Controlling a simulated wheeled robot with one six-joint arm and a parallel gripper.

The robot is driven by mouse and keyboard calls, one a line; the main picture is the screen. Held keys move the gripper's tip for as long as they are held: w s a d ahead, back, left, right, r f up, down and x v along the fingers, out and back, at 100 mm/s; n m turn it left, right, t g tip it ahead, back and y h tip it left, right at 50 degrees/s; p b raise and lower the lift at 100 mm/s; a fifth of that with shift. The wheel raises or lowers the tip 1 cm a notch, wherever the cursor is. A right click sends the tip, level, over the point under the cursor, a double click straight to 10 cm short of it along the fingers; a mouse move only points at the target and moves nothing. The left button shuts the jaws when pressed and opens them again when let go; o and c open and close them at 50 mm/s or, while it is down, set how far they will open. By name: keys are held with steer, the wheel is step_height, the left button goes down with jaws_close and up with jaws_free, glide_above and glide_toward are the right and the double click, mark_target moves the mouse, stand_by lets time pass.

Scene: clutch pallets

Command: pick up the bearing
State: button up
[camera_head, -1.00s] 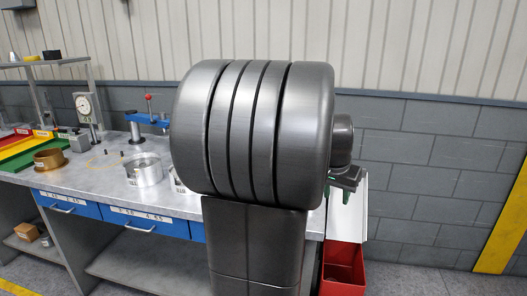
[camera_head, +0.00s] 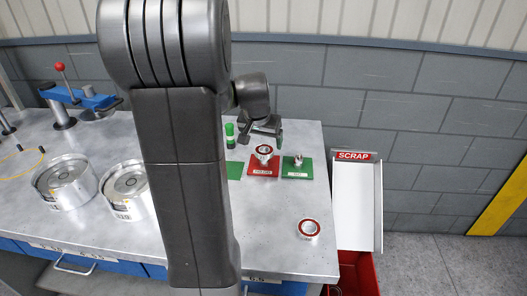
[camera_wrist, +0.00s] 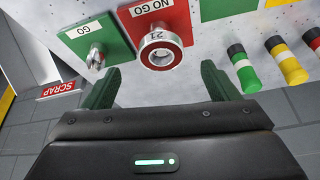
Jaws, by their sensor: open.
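A bearing-like ring (camera_head: 309,228), silver with a red inner band, lies flat near the bench's front right corner in the head view. A second ring (camera_head: 264,152) with a red band is on the red NO GO plate (camera_head: 262,170). It also shows in the wrist view (camera_wrist: 160,50), with a 21 label. My gripper (camera_head: 266,131) is empty above the back of the bench, near the plates. In the wrist view its green fingers (camera_wrist: 160,85) are spread apart, with the NO GO ring beyond the gap. The front ring does not show there.
A green GO plate (camera_head: 298,168) with a small metal plug (camera_head: 298,160) stands beside the red plate. Coloured cylinders (camera_wrist: 243,68) stand nearby. The SCRAP chute (camera_head: 357,205) adjoins the bench's right edge. Two round metal housings (camera_head: 66,183) sit left of my arm.

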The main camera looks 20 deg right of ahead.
mark_target(264, 152)
steer(key=shift+p+x, duration=0.3)
steer(key=shift+x, duration=2.05)
